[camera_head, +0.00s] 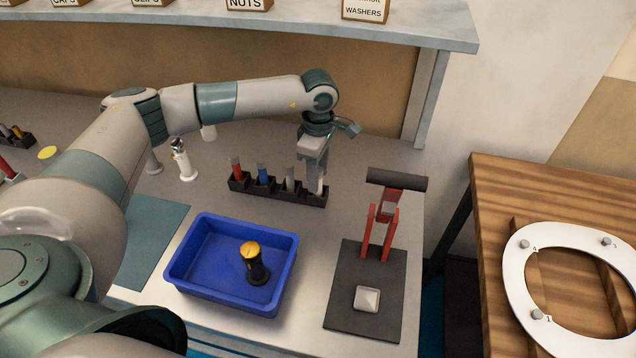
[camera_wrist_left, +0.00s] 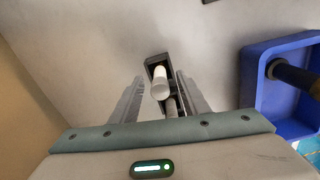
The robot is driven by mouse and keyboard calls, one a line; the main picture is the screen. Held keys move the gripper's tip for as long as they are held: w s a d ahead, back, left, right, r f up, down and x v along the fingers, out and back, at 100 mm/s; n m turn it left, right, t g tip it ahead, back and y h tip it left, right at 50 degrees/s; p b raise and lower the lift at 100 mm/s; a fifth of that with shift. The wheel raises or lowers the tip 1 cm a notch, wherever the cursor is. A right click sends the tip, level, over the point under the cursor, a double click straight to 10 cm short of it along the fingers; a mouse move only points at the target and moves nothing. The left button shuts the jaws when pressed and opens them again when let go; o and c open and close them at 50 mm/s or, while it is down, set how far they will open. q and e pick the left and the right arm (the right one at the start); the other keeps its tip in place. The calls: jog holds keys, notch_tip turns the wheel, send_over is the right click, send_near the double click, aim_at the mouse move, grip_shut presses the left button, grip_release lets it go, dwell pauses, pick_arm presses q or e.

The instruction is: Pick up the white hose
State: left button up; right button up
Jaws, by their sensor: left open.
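The white hose (camera_head: 321,185) stands upright in the right-end slot of a black rack (camera_head: 262,190) on the grey worktop. My left gripper (camera_head: 314,172) points down over that end of the rack and partly hides the hose. In the left wrist view the white hose (camera_wrist_left: 160,84) shows end-on between the two spread fingers of my left gripper (camera_wrist_left: 158,92). The fingers are open, one on each side of it; I cannot tell whether either touches it. My right gripper is not in view.
The rack also holds red, blue and grey pieces beside the hose. A blue bin (camera_head: 183,267) with a black-and-yellow item (camera_head: 256,264) stands in front. A red press-like tool (camera_head: 380,222) on a dark mat (camera_head: 345,312) is to the right. A shelf (camera_head: 420,30) overhangs behind.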

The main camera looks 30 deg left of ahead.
pick_arm(q)
jog(key=shift+f, duration=0.55)
grip_shut()
jog(key=shift+r, duration=0.15)
